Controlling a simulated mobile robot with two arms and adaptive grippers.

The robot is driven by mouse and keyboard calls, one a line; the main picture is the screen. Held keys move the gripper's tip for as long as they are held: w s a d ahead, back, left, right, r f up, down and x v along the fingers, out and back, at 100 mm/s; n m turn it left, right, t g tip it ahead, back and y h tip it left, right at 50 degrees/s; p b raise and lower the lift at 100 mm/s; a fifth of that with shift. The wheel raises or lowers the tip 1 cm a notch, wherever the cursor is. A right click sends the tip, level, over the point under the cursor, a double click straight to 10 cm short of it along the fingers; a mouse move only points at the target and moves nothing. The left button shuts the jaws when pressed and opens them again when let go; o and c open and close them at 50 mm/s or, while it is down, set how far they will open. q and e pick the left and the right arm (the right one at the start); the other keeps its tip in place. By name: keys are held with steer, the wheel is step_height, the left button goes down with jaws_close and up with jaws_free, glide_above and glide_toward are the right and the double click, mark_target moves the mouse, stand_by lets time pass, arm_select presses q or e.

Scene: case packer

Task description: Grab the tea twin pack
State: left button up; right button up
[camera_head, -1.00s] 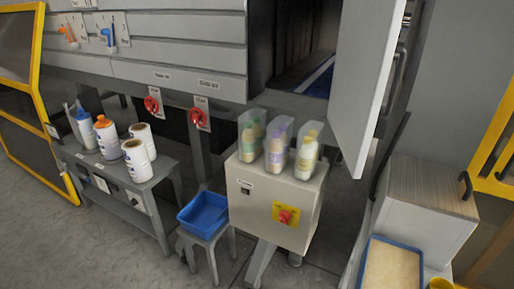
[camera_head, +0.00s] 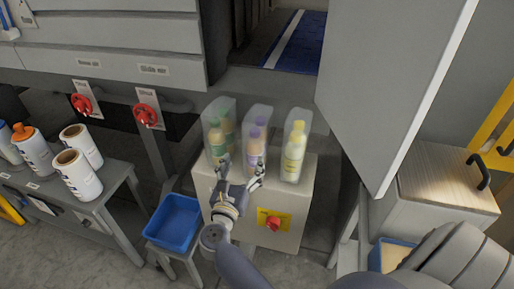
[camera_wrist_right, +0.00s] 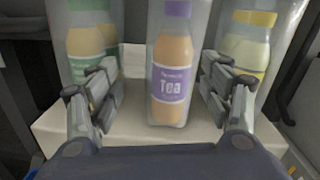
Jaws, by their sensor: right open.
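The tea twin pack (camera_head: 256,139) is a clear pack of bottles with purple caps and purple labels. It stands upright in the middle of three packs on a beige cabinet (camera_head: 291,229). In the right wrist view, the label on the tea pack (camera_wrist_right: 172,84) reads "Tea". My right gripper (camera_head: 241,176) is open in front of the tea pack. In the wrist view, the right gripper's fingers (camera_wrist_right: 162,100) are spread to either side of the tea pack, with no visible contact. My left gripper is not in view.
A green-capped pack (camera_head: 219,131) stands left of the tea pack and a yellow-capped pack (camera_head: 294,146) stands right, both close by. A blue bin (camera_head: 174,222) sits lower left. An open grey door (camera_head: 393,75) hangs at the right.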

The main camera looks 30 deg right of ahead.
mark_target(252, 154)
steer(key=shift+d+r+m+g, duration=0.5)
steer(key=shift+d+r+m, duration=0.45)
steer(key=shift+d+m, duration=0.2)
steer(key=x, duration=0.3)
steer(key=shift+w+d+f, duration=0.1)
steer(key=shift+w+f, duration=0.1)
steer(key=shift+f, duration=0.15)
steer(key=shift+w+d+p, duration=0.3)
steer(key=shift+w+d, duration=0.1)
steer(key=shift+d, duration=0.1)
steer(key=x, duration=0.3)
steer(key=shift+w+d+f, duration=0.1)
steer(key=shift+d, duration=0.15)
steer(key=shift+w+d+f, duration=0.1)
steer(key=shift+w+d, duration=0.1)
steer(key=shift+w, duration=0.05)
steer(key=shift+s+a, duration=0.1)
steer(key=shift+c, duration=1)
steer(key=c, duration=1.4)
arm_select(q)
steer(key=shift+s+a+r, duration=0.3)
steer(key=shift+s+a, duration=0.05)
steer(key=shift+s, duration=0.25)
arm_select(e)
steer(key=shift+r, duration=0.2)
